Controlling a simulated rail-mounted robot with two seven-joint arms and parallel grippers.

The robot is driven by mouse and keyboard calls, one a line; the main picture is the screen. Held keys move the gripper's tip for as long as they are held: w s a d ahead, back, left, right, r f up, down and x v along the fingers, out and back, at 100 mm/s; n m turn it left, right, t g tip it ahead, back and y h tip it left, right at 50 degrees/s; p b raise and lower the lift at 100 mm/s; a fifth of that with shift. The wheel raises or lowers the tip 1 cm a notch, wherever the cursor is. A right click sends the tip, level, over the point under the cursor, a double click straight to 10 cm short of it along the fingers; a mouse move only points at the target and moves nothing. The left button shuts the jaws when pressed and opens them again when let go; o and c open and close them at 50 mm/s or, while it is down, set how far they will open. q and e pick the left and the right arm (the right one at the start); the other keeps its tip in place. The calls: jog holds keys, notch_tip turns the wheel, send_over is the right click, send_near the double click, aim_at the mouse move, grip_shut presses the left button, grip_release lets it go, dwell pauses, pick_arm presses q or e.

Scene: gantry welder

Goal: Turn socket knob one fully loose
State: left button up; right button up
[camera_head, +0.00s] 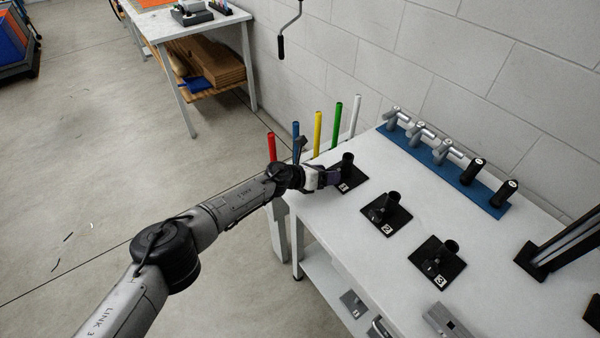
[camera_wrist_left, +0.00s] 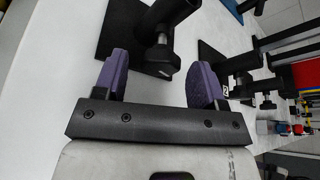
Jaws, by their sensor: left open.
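Socket one (camera_head: 348,165) is a black upright tube on a square black base with a "1" label, at the far left of the white table. In the left wrist view socket one (camera_wrist_left: 172,14) is at the top, and its knob (camera_wrist_left: 161,52) with a small stem shows on the near side. My left gripper (camera_head: 331,178) is beside socket one at knob height. In the left wrist view its two purple fingers (camera_wrist_left: 159,66) are apart, with the knob ahead between their tips. Contact with the knob is not visible. My right gripper is not in view.
Socket two (camera_head: 387,213) and socket three (camera_head: 437,261) stand along the table (camera_head: 345,228). A blue mat (camera_head: 487,203) with several grey and black handled tools lies along the wall. Red (camera_head: 271,147), blue, yellow, green and white rods stand upright at the table's far end.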

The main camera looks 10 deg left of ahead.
pick_arm(q)
jog(key=p+v, duration=0.3)
jog(key=v, duration=0.7)
jog(key=shift+p+v, duration=0.4)
jog(key=shift+v, duration=0.5)
jog(key=shift+f, duration=0.1)
